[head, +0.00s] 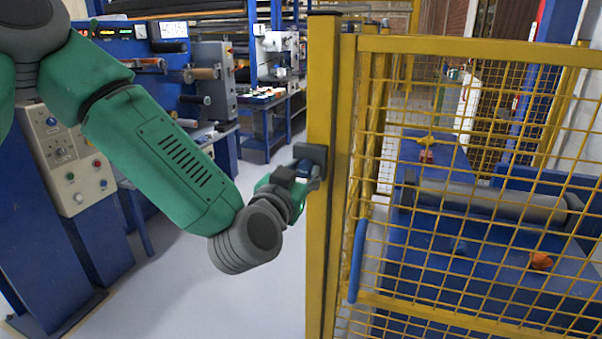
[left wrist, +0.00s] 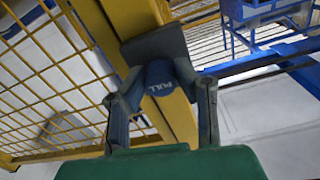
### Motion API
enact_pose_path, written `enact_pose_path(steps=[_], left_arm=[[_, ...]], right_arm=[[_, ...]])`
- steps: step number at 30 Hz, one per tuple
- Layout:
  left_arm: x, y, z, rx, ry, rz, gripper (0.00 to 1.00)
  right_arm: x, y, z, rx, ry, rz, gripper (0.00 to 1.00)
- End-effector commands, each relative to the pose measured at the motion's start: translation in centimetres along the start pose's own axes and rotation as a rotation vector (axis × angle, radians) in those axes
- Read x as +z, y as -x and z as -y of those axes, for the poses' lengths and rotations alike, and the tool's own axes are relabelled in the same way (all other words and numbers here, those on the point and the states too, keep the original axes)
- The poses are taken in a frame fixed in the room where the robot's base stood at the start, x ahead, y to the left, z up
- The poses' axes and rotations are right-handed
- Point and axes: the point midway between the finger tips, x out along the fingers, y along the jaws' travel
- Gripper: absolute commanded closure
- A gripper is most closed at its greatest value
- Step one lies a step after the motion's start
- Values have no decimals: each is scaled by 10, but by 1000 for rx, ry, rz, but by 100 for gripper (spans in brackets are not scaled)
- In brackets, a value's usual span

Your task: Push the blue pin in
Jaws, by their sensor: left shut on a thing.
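The blue pin (left wrist: 160,77) shows in the left wrist view as a dark blue cylinder with the word PULL on it. It sits at a dark grey block on the yellow gate post (head: 321,230). In the head view the pin (head: 304,168) is small and partly covered by the fingers. My left gripper (head: 311,178) is shut on the pin, with one finger on each side of it; the gripper also shows in the left wrist view (left wrist: 160,92). How deep the pin sits in the block cannot be seen. My right gripper is not in view.
A yellow mesh gate (head: 450,45) with a blue handle (head: 357,262) stands right of the post. Behind it are a grey roller (head: 485,202) and an orange object (head: 541,261). A control panel (head: 72,165) stands at left. The floor between is clear.

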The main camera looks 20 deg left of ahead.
Motion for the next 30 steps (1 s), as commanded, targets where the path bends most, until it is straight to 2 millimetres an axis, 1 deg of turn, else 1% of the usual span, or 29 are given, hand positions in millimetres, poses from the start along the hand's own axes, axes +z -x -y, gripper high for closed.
enact_pose_path(steps=[2,8,9,10,11,19,22,26,30], left_arm=[[-1,-6,1,-1,-3,0,100],[0,-6,0,0,0,2,100],[0,-6,0,0,0,2,68],[0,-6,0,0,0,2,57],[0,-6,0,0,0,1,55],[0,-4,0,0,0,0,55],[0,1,0,2,-1,1,55],[0,19,-1,5,-2,2,55],[2,43,0,3,-2,4,55]], right_arm=[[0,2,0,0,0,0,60],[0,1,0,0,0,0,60],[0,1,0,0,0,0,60],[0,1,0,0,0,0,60],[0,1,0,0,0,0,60],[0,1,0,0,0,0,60],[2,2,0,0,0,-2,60],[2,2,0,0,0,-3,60],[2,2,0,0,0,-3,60]])
